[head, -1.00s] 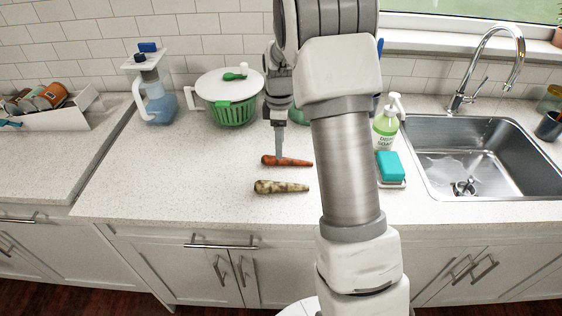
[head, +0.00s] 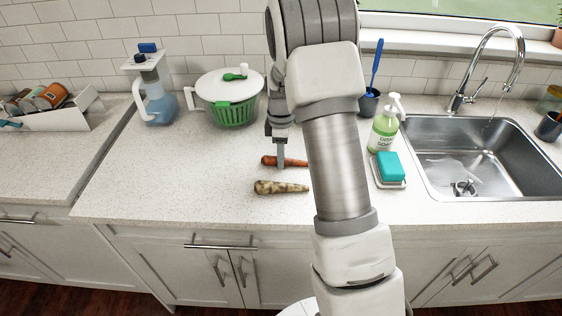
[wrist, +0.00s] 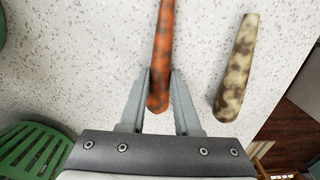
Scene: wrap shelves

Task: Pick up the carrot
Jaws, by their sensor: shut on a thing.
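The carrot (head: 269,160) is orange with dark patches and lies on the counter, partly hidden behind my gripper and arm in the head view. In the wrist view the carrot (wrist: 162,45) runs between the two fingers, its thick end nearest the palm. My gripper (head: 280,165) is low over the counter with its fingers on either side of the carrot, shut on it. The wrist view shows the gripper (wrist: 159,80) around the carrot near its thick end. I cannot see clear space between carrot and counter.
A mottled cream and brown root vegetable (head: 281,187) lies just in front of the carrot. A green salad spinner (head: 232,112) stands behind. Dish soap (head: 383,132), a teal sponge (head: 390,166) and the sink (head: 480,160) are on the right. The counter at left (head: 160,180) is clear.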

